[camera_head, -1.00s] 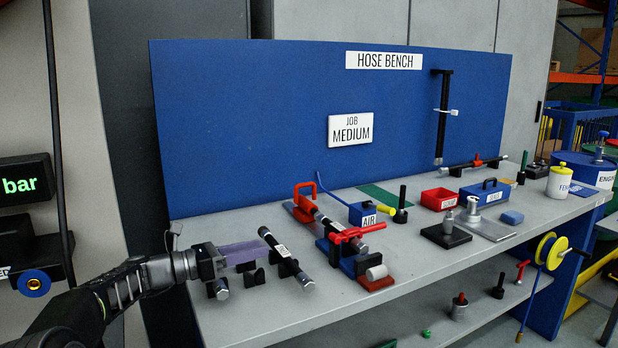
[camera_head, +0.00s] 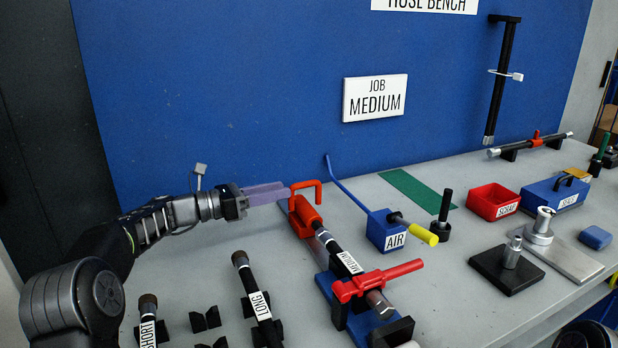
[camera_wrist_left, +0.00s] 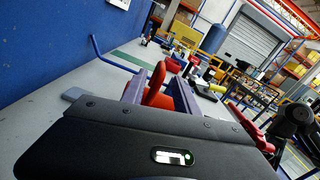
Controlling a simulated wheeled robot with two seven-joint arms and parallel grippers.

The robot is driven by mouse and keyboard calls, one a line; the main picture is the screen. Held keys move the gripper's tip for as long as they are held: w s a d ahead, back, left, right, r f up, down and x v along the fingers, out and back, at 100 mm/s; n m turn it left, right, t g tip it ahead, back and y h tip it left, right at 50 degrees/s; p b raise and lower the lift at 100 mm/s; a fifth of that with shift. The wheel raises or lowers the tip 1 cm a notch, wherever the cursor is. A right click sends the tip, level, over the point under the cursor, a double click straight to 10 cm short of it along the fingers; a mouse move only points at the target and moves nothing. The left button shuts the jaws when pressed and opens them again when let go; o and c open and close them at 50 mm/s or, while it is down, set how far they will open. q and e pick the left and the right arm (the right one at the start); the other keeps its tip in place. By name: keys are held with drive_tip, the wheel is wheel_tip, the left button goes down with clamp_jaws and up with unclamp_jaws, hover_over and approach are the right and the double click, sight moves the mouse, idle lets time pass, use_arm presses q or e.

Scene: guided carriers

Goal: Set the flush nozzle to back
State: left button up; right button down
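A red fitting with a loop handle (camera_head: 305,205), apparently the flush nozzle, stands at the back end of the blue fixture (camera_head: 350,318). The hose labelled MEDIUM (camera_head: 342,254) lies in the fixture in front of it, with a red clamp (camera_head: 375,281) across its front end. My left gripper (camera_head: 286,191) points right, its purple fingertips at the handle's left post. In the left wrist view its fingers (camera_wrist_left: 159,92) stand apart on either side of the red handle (camera_wrist_left: 155,90), with gaps showing; firm contact cannot be seen. My right gripper is in no view.
The blue AIR box (camera_head: 385,230) with a yellow-ended lever stands right of the fixture. Hoses labelled LONG (camera_head: 260,304) and SHORT (camera_head: 148,330) lie in front of my left arm. The back panel's JOB sign (camera_head: 374,97) reads MEDIUM. The green mat (camera_head: 412,187) is bare.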

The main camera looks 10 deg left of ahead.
sight(295, 188)
use_arm(q)
drive_tip(key=shift+p+x, duration=0.55)
drive_tip(key=shift+x, duration=3.3)
clamp_jaws()
